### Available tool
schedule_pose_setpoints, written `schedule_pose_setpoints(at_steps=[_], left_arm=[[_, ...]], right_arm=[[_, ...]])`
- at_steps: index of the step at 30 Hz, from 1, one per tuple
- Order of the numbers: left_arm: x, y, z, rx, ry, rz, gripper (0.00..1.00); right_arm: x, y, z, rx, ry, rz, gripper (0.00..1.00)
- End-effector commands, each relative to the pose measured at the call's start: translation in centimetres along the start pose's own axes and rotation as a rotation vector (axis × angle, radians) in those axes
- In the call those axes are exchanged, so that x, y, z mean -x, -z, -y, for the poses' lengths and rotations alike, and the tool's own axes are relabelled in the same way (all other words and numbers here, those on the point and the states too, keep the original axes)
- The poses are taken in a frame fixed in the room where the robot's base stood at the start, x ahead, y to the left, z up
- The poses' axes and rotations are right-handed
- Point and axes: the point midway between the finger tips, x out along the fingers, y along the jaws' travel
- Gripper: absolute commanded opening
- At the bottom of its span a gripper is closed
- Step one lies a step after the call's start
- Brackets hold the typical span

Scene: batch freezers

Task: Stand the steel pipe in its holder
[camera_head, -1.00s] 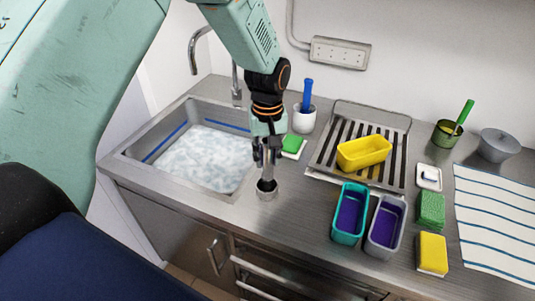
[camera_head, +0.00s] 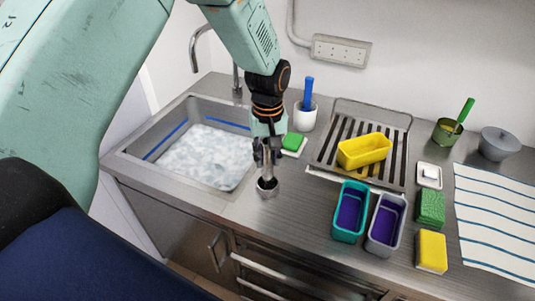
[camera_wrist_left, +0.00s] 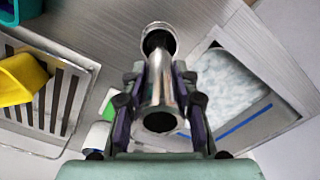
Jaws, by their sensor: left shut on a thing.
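The steel pipe (camera_head: 268,174) is a shiny tube held between the fingers of my left gripper (camera_head: 267,161). It stands nearly upright, with a slight lean, over the front part of the counter. Its holder (camera_head: 267,193) is a short round metal cup directly below. In the left wrist view my left gripper (camera_wrist_left: 160,98) is shut around the pipe (camera_wrist_left: 161,85), whose open near end faces the camera. The pipe's far end overlaps the holder's ring (camera_wrist_left: 158,28) and appears within its mouth. How deep it sits is hidden. My right gripper is out of view.
The sink basin (camera_head: 125,157) lies left of the holder. A white cup (camera_head: 305,118) with a blue-handled tool and a green sponge (camera_head: 292,141) are behind. Teal (camera_head: 345,237) and grey (camera_head: 384,247) bins stand to the right. A yellow tub (camera_head: 364,151) is on the drying rack (camera_head: 323,157).

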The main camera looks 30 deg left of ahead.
Motion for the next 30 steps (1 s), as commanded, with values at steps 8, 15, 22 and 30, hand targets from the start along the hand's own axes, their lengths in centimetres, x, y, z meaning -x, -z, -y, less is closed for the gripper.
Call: schedule_pose_setpoints(at_steps=[8,15,22,30], left_arm=[[-0.5,0.0,0.0,0.000,-0.001,-0.001,0.04],[-0.6,0.0,0.0,0.000,0.000,-0.001,0.39],[-0.6,0.0,0.0,0.000,0.001,0.001,0.39],[0.9,0.0,0.0,0.000,0.000,0.000,0.39]], right_arm=[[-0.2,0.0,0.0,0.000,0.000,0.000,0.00],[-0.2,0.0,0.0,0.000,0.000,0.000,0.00],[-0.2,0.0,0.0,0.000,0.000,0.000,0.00],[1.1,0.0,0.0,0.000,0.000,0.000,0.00]])
